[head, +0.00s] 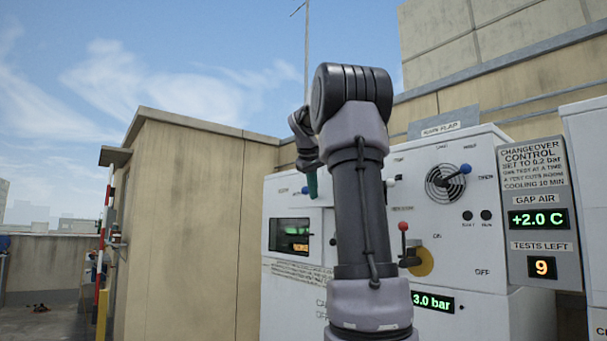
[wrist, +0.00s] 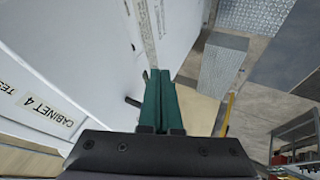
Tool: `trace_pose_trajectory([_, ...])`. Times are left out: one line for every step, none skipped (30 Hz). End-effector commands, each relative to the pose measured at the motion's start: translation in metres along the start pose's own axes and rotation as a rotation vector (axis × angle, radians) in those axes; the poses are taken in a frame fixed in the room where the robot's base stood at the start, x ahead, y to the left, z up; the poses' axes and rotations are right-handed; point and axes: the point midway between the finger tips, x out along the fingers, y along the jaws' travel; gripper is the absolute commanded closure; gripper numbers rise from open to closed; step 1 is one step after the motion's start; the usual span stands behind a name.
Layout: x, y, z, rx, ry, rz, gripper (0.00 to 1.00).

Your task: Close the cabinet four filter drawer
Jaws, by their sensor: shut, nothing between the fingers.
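Cabinet four (wrist: 85,60) is a white-fronted unit, with a "CABINET 4" label at the lower left of the wrist view. In the head view, the white cabinet (head: 282,209) behind my arm has a dark window with a lit display. My gripper (wrist: 160,75) has teal fingers, shut together and empty, beside the white front. In the head view its fingers (head: 312,184) point down in front of the cabinet. A short dark peg or handle (wrist: 132,102) sticks out just left of the fingers. I cannot make out the filter drawer for certain in either view.
A control panel with a red-knobbed lever (head: 403,228) and a "3.0 bar" display (head: 433,301) stands right of my arm. A sign (head: 540,215) reads "+2.0 C" and 9 tests left. A grey metal box (wrist: 222,65) and a shelf rack (wrist: 296,140) lie right of my gripper.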

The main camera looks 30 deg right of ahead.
Motion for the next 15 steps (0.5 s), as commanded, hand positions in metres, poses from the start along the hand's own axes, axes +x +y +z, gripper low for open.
trace_pose_trajectory([0.011,0.0,0.001,0.001,-0.003,-0.001,1.0])
trace_pose_trajectory([0.012,0.008,0.001,0.003,-0.002,0.003,1.0])
trace_pose_trajectory([0.015,0.014,0.0,0.004,-0.001,0.002,1.0])
trace_pose_trajectory([0.016,0.017,0.0,0.003,0.0,0.002,1.0])
trace_pose_trajectory([0.018,0.021,0.0,0.003,0.0,0.002,1.0])
trace_pose_trajectory([0.02,0.025,0.0,0.003,-0.001,0.002,1.0])
trace_pose_trajectory([0.022,0.027,0.0,0.002,-0.001,0.001,1.0])
trace_pose_trajectory([0.023,0.029,0.0,0.001,-0.001,0.001,1.0])
trace_pose_trajectory([0.024,0.031,0.0,0.001,0.0,0.0,1.0])
trace_pose_trajectory([0.025,0.033,0.0,0.001,0.0,0.0,1.0])
trace_pose_trajectory([0.025,0.034,0.0,0.002,0.0,0.0,1.0])
trace_pose_trajectory([0.025,0.035,0.0,0.001,0.0,0.0,1.0])
trace_pose_trajectory([0.025,0.035,0.0,0.001,0.0,0.0,1.0])
trace_pose_trajectory([0.026,0.035,0.0,0.001,0.0,0.0,1.0])
trace_pose_trajectory([0.026,0.036,0.0,0.001,0.0,0.0,1.0])
